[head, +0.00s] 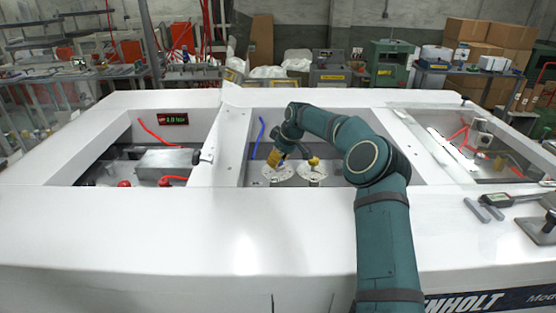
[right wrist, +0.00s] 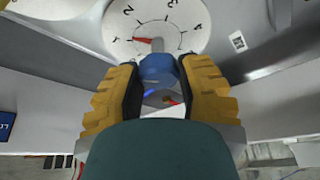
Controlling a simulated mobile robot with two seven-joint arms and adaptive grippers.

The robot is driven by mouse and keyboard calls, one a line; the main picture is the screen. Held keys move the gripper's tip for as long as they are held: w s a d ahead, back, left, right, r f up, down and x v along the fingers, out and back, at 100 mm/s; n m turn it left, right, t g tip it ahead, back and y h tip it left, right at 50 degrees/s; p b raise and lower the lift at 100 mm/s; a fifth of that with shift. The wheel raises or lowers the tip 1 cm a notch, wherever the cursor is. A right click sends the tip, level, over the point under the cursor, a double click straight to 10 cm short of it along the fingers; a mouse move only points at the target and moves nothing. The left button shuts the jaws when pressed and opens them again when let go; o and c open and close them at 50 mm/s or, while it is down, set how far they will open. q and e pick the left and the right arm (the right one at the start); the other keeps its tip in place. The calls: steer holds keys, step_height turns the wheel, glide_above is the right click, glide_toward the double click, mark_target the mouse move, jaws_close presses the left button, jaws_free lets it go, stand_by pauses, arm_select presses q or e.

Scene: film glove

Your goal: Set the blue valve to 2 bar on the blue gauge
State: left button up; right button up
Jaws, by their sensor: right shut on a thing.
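In the right wrist view the blue valve (right wrist: 158,68) is a blue knob between the two yellow fingers of my right gripper (right wrist: 158,92), which is shut on it. Behind it is a white round dial (right wrist: 185,15) marked 1 to 4. Its red pointer (right wrist: 142,40) points left, close to the 1. In the head view my right gripper (head: 275,159) reaches down into the middle bay at the left white dial (head: 275,178); the blue knob is hidden there. My left gripper is not in view.
A second white dial (head: 312,177) with a yellow knob (head: 313,161) stands just right of my gripper. White bay walls and rims (head: 232,150) surround both. A blue tube (head: 258,138) runs at the bay's left side. A small digital display (head: 173,119) is in the left bay.

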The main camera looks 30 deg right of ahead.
steer(key=shift+m, duration=0.3)
steer(key=shift+a+m+h+b, duration=0.1)
steer(key=shift+m+h+b, duration=0.45)
steer(key=shift+m, duration=0.35)
steer(key=m+h, duration=0.1)
steer(key=m, duration=0.1)
steer(key=shift+m+b, duration=0.3)
steer(key=shift+m, duration=0.1)
steer(key=m+h, duration=0.1)
steer(key=m, duration=0.2)
steer(key=shift+m+h, duration=0.65)
steer(key=shift+m, duration=1.05)
steer(key=shift+g, duration=0.3)
steer(key=shift+f, duration=0.1)
steer(key=o, duration=1.2)
